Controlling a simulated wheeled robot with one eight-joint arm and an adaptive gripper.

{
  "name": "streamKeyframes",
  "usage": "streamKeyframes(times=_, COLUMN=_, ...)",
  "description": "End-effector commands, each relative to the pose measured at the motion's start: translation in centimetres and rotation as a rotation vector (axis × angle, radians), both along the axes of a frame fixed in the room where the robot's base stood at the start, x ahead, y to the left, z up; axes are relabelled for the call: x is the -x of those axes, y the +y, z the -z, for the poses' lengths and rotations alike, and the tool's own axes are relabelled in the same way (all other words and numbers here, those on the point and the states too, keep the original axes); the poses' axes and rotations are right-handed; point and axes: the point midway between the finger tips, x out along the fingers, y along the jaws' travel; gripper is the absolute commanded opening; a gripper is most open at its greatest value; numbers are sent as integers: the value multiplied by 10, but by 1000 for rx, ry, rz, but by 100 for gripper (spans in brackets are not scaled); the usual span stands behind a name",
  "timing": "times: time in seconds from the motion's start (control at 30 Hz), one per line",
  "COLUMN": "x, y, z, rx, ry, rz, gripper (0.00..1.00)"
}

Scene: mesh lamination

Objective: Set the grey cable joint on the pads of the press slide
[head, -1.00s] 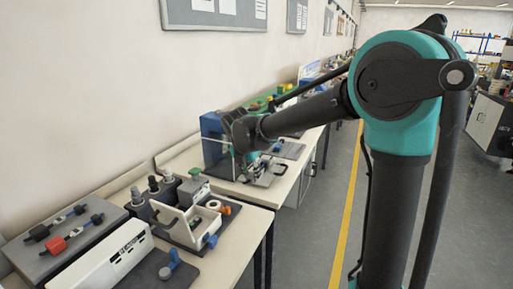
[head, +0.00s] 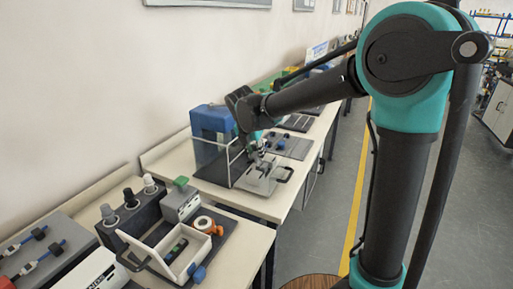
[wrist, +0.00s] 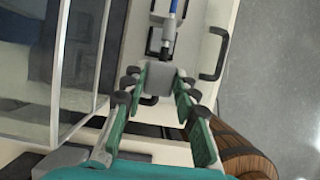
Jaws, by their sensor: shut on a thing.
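My gripper (wrist: 161,82) is shut on the grey block of the grey cable joint (wrist: 159,80), which sits between the green fingers in the wrist view. A black sleeve and a blue cable extend from the block toward the top of that view. The press slide (wrist: 195,32) is the pale plate below, with a black handle on its right. In the head view the slide (head: 258,184) sticks out in front of the blue press (head: 212,122), and my gripper (head: 257,153) is over it. The pads are largely hidden, and I cannot tell whether the joint touches them.
The press's clear guard (wrist: 82,60) stands close on the left in the wrist view. A brown wooden round object (wrist: 245,160) is at lower right. A white box (head: 190,262) and a dark holder (head: 130,215) stand on the nearer bench. The aisle floor is clear.

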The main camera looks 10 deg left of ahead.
Motion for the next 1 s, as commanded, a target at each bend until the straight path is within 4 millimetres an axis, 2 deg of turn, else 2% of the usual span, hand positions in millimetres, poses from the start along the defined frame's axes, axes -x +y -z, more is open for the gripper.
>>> streamKeyframes(times=0.6, x=0, y=0, z=46, rx=0, ry=0, rz=0, gripper=0)
streamKeyframes(times=1.0, x=0, y=0, z=51, rx=0, ry=0, rz=0, gripper=0)
